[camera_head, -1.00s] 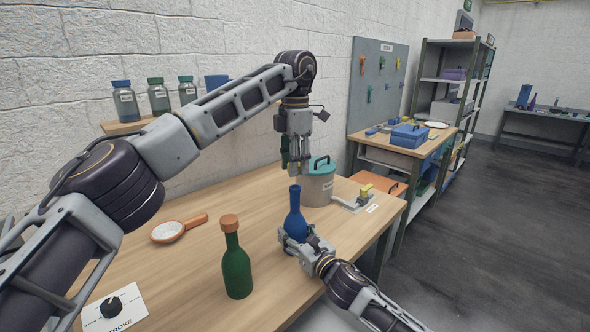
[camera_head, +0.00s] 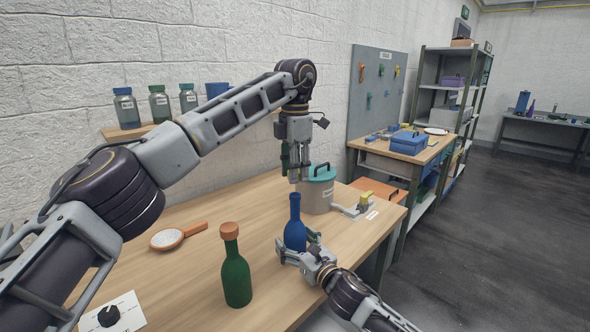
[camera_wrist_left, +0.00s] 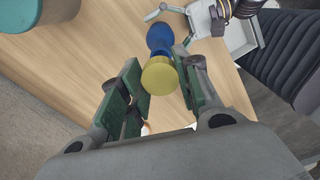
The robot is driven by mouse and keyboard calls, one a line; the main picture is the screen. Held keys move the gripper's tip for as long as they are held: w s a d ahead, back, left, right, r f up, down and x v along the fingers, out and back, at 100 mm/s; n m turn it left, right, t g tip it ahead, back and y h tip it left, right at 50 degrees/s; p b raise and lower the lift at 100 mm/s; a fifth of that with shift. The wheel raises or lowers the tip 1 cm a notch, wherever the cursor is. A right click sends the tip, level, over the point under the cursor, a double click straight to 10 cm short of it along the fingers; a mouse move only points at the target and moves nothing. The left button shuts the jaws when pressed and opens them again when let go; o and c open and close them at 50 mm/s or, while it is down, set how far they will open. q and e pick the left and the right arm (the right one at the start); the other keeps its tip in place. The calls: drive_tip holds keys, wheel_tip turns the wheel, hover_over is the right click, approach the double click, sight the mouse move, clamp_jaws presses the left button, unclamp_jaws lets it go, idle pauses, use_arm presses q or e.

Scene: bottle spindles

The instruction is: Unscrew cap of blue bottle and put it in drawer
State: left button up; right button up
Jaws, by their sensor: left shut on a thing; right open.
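The blue bottle (camera_head: 295,232) stands upright near the table's right edge, its neck bare. In the left wrist view its blue body (camera_wrist_left: 160,38) shows beyond a round yellow cap (camera_wrist_left: 159,77). My left gripper (camera_head: 294,177) points down above and slightly behind the bottle. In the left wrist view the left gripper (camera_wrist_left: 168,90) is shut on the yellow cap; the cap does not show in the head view. My right gripper (camera_head: 297,250) is open, low at the bottle's near side. I cannot tell which part is the drawer.
A green bottle (camera_head: 236,272) with an orange cap stands at the front. An orange-handled round dish (camera_head: 167,239) lies left. An orange box top (camera_head: 376,190) lies beyond the table.

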drive_tip(key=shift+v, duration=5.8)
use_arm(q)
drive_tip(key=shift+s, duration=0.1)
use_arm(e)
drive_tip(key=shift+s+f, duration=0.1)
